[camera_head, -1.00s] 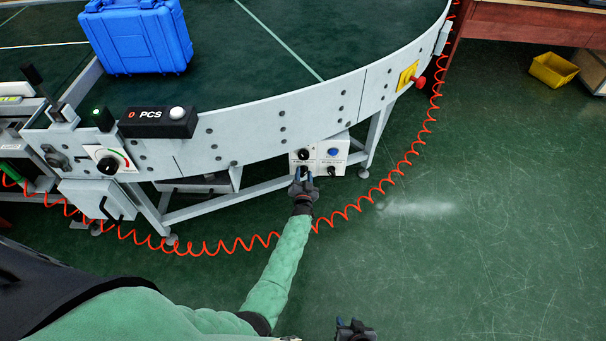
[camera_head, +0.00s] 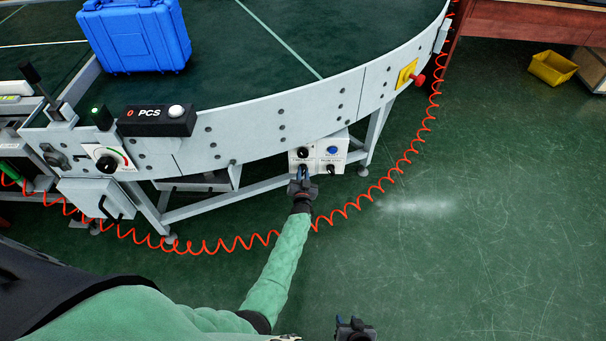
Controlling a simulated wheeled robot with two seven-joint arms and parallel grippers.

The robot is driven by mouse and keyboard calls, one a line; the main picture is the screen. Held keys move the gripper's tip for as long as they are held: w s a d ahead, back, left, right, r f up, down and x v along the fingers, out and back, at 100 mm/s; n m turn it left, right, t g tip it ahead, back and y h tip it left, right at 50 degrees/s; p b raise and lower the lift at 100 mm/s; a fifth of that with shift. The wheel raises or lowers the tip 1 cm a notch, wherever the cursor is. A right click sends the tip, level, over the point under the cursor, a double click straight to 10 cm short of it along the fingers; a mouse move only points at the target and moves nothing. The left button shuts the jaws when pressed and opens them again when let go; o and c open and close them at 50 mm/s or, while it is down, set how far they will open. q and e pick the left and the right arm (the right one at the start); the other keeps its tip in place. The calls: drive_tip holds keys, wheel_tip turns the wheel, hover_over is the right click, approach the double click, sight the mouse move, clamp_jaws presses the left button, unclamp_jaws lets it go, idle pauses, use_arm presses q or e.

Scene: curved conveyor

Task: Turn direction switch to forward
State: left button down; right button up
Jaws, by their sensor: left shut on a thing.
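The white switch box (camera_head: 343,147) hangs under the curved conveyor's side. It carries a black knob (camera_head: 303,153) at upper left, a blue button (camera_head: 332,150) at upper right and another black knob (camera_head: 331,169) at lower right. My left gripper (camera_head: 302,173) is at the box's lower left, shut on the lower-left switch knob, which its fingers mostly hide. The labels are too small to read, so I cannot tell the switch's setting. My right gripper (camera_head: 354,324) is low at the bottom edge, away from the box; its jaws are unclear.
A red coiled cable (camera_head: 262,240) runs across below the box and behind my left arm. A yellow emergency-stop plate (camera_head: 406,74) is on the rail at right.

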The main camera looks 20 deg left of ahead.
use_arm(q)
drive_tip(key=n, duration=0.2)
drive_tip(key=shift+f+n, duration=0.1)
drive_tip(key=shift+n, duration=0.3)
drive_tip(key=n, duration=0.2)
drive_tip(key=shift+n+b, duration=0.3)
drive_tip(key=shift+b, duration=0.1)
drive_tip(key=n+b, duration=0.1)
drive_tip(key=n, duration=0.2)
drive_tip(key=shift+s+n, duration=0.1)
drive_tip(key=shift+n, duration=0.5)
